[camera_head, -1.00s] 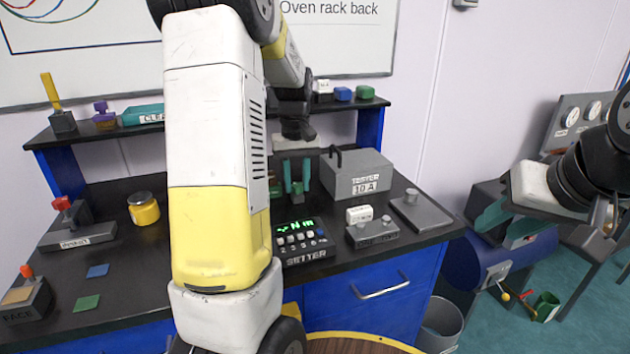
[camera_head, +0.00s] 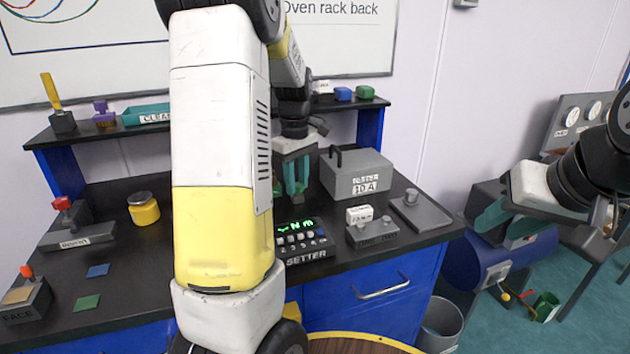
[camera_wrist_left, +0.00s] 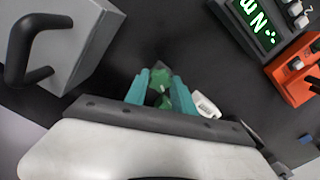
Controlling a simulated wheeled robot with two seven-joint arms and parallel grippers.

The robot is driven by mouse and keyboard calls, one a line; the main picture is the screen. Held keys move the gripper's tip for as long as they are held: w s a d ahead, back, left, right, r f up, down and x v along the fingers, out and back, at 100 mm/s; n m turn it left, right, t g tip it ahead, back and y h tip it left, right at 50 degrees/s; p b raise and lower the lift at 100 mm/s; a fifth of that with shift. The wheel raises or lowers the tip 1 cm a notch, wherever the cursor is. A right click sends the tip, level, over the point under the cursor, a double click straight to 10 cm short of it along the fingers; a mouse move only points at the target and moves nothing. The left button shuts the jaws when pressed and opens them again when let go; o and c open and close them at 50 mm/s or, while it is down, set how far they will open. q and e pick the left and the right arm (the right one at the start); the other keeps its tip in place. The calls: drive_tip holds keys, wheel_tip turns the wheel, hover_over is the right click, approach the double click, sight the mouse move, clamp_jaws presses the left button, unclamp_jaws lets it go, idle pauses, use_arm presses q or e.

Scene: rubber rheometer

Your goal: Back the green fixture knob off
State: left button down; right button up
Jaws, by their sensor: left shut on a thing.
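The green knob (camera_wrist_left: 160,88) is between the two teal fingers of my left gripper (camera_wrist_left: 160,84) in the left wrist view. The fingers are shut on it. In the head view my left gripper (camera_head: 296,178) points down at the back of the bench, behind the setter, and its fingers largely hide the knob and the fixture below. My right gripper (camera_head: 507,222) is at the right, off the bench, with its teal fingers apart and nothing seen between them.
The tester box (camera_head: 356,173) with its black handle stands close to the right of my left gripper. The setter (camera_head: 302,240) with a lit green display is in front. A small grey device (camera_head: 371,232) and a flat grey block (camera_head: 420,212) lie to the right.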

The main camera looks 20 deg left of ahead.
use_arm(q)
drive_tip(key=shift+n, duration=1.2)
drive_tip(key=n, duration=0.4)
drive_tip(key=shift+n, duration=0.3)
drive_tip(key=c, duration=1.2)
unclamp_jaws()
